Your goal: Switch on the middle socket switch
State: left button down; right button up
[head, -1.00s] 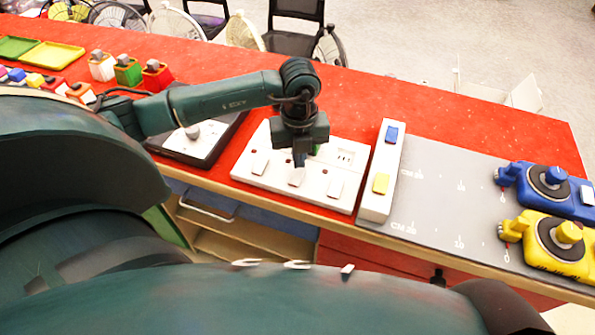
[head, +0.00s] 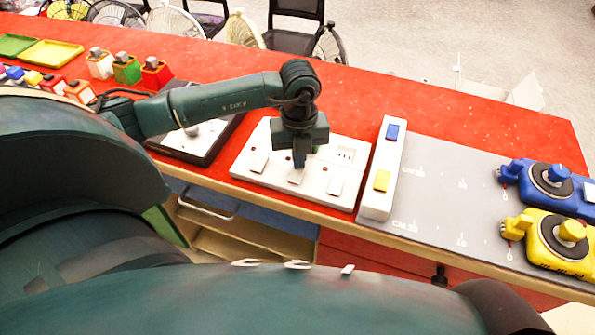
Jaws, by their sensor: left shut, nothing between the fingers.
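A white socket panel (head: 318,193) lies on the red table with a row of three rocker switches along its near side. The middle switch (head: 296,177) is under my left gripper (head: 299,163). The left switch (head: 259,162) and the right switch (head: 336,187) are clear of it. My left gripper points down, shut and empty, with its fingertips at the far end of the middle switch. They appear to touch it, but the contact is partly hidden. The sockets behind are partly covered by my gripper. My right gripper is not in view.
A white block (head: 378,205) with a blue and a yellow button stands right of the panel. A dark-framed board (head: 208,150) is on its left. A grey mat (head: 440,200) holds blue (head: 550,180) and yellow (head: 555,240) devices at the far right.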

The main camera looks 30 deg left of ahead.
pick_arm(q)
jog(key=shift+f, duration=0.4)
jog(key=shift+r, duration=0.1)
jog(key=shift+r+p, duration=2.35)
jog(key=shift+r, duration=1.15)
